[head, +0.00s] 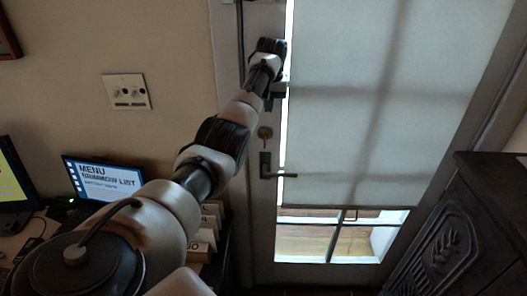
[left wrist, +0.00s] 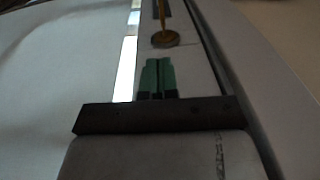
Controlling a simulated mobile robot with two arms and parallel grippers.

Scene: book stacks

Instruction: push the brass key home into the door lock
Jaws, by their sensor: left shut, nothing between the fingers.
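The door lock is a round brass disc (head: 265,132) on the door's left stile, above the dark lever handle (head: 266,168). In the left wrist view, the brass disc (left wrist: 165,40) lies just beyond my fingertips. A thin brass piece, seemingly the key (left wrist: 162,16), stands out from it and runs up out of the picture. How deep it sits cannot be told. My left gripper (head: 269,104) is just above the lock in the head view. Its green fingers (left wrist: 156,62) are together and empty, apart from the disc in the picture. My right gripper is not in view.
The glazed door (head: 350,100) has a pale blind, with bright clear panes below. A dark carved cabinet (head: 460,220) stands at the right. At the left are a screen (head: 105,178), a desk and a wall switch plate (head: 127,91). Several books (head: 207,232) stand below my arm.

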